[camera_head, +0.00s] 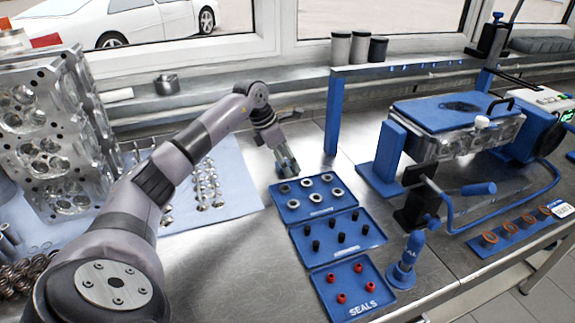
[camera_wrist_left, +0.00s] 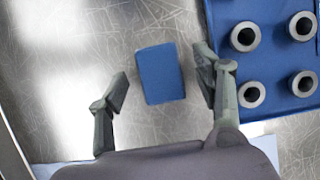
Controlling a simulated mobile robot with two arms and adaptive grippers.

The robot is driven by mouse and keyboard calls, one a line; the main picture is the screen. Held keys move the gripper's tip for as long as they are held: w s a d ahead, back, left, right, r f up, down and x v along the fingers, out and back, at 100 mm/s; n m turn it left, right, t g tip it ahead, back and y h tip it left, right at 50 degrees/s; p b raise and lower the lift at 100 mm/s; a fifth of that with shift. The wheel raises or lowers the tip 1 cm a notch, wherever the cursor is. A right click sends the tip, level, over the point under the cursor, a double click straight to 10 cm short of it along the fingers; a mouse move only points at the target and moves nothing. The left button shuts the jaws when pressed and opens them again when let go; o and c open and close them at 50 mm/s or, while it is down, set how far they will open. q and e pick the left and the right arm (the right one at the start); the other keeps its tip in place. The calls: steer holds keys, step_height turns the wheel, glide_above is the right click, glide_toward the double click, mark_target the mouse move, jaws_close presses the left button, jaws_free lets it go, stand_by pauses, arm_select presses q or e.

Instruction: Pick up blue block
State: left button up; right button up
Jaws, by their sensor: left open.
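The blue block (camera_wrist_left: 160,74) lies flat on the metal bench and shows in the left wrist view between my two open fingers, a little ahead of them. My left gripper (camera_wrist_left: 160,92) is open and empty, pointing down over the block. In the head view my left gripper (camera_head: 288,170) is low over the bench, just behind the blue tray of grey rings. The block is mostly hidden by the fingers there. My right gripper is in neither view.
A blue tray with grey rings (camera_head: 275,199) sits close beside the block. A tray with black parts (camera_head: 297,231) and a seals tray (camera_head: 325,302) lie in front. A blue post (camera_head: 333,115) stands to the right. A cylinder head (camera_head: 85,125) stands at left.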

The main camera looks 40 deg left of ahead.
arm_select(q)
steer(key=shift+c, duration=0.5)
steer(key=c, duration=0.9)
step_height(320, 180, up, 20)
steer(key=shift+r+p, duration=0.1)
steer(key=shift+p, duration=0.3)
